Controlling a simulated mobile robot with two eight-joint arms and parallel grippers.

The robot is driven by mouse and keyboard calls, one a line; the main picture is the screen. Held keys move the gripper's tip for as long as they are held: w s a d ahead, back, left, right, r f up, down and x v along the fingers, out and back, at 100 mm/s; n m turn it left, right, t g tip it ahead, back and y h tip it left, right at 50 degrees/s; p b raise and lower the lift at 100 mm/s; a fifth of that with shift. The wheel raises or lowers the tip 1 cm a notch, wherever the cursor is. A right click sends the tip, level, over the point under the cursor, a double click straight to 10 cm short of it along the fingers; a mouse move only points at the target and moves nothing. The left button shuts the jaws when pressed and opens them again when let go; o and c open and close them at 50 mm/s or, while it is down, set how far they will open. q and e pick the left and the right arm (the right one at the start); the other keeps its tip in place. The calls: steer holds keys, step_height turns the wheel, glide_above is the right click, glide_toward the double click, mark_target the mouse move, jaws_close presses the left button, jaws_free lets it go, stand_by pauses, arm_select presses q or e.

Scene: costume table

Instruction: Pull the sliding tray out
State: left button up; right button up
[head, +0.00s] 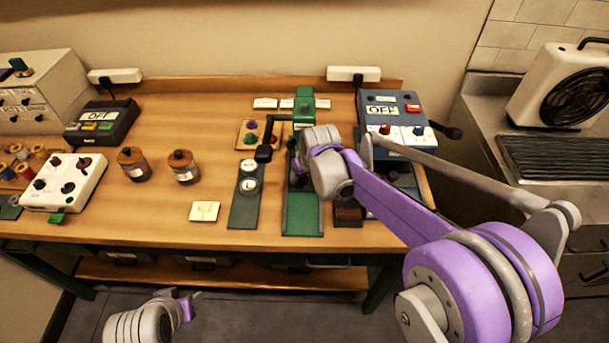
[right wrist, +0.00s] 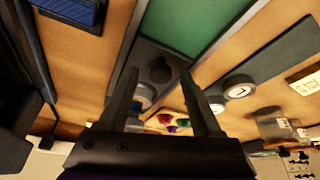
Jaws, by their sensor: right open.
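A green press-like device (head: 305,104) with a black-handled lever (head: 263,153) stands at the back of the table. Its long green base (head: 302,215) runs toward the front edge; this appears to be the sliding tray's place, though I cannot tell tray from base. The right wrist view shows the green surface (right wrist: 185,22) beside a dark grey plate with a round black knob (right wrist: 160,70). My right gripper (right wrist: 158,77) is open, its fingers on either side of the knob in that picture; contact is unclear. My left gripper (head: 190,298) is low, in front of the table; its jaws are unclear.
A dark strip with round discs (head: 246,193) lies left of the base. A dark block (head: 348,213) and a blue-grey switch box (head: 392,112) are on its right. Two brown jars (head: 184,167) and a cream card (head: 204,211) stand or lie farther left.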

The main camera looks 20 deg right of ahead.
jaws_close()
stand_by(1.4)
